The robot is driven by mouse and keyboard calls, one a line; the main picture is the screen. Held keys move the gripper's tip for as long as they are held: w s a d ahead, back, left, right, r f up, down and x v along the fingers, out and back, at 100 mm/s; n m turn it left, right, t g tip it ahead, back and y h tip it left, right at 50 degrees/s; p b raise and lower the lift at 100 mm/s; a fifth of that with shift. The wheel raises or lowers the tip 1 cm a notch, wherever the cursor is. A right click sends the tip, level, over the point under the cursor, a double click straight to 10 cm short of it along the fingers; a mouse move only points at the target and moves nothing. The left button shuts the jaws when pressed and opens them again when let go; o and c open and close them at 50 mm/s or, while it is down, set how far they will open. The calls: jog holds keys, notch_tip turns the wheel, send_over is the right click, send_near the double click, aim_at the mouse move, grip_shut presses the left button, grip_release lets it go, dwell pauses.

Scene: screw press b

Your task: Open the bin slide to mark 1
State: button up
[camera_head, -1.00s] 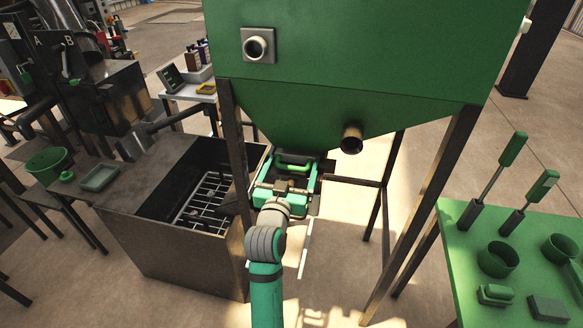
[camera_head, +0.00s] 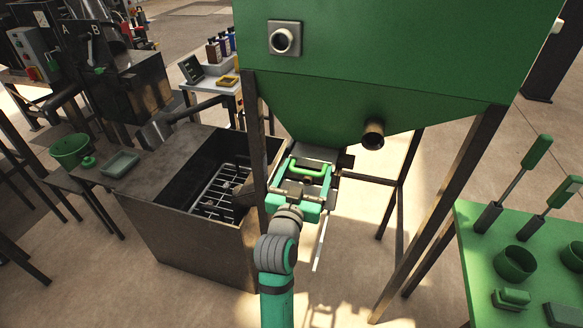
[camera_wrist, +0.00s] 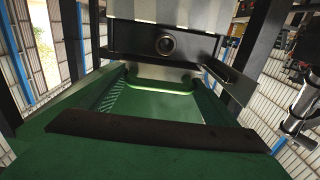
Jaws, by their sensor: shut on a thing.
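The bin slide shows in the head view as a grey plate (camera_head: 318,153) under the mouth of the green hopper (camera_head: 385,95). Its bright green bar handle (camera_head: 308,172) sticks out towards me and also shows in the wrist view (camera_wrist: 160,86). My gripper (camera_head: 302,188) has its teal fingers around this handle and is shut on it. In the wrist view the fingers reach forward on both sides of the handle. I cannot make out mark 1 or any mark numbers.
Dark hopper legs (camera_head: 440,200) stand close on both sides of my arm. An open metal box with a wire rack (camera_head: 220,190) is at left. A green table (camera_head: 480,240) with tools is at right. A short pipe (camera_head: 373,134) juts from the hopper.

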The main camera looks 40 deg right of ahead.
jog(key=shift+s+a, duration=0.1)
jog(key=shift+s, duration=0.2)
jog(key=o, duration=1.2)
jog(key=shift+w, duration=0.1)
jog(key=shift+a, duration=0.1)
jog(key=v, duration=1)
jog(key=shift+s+a, duration=0.25)
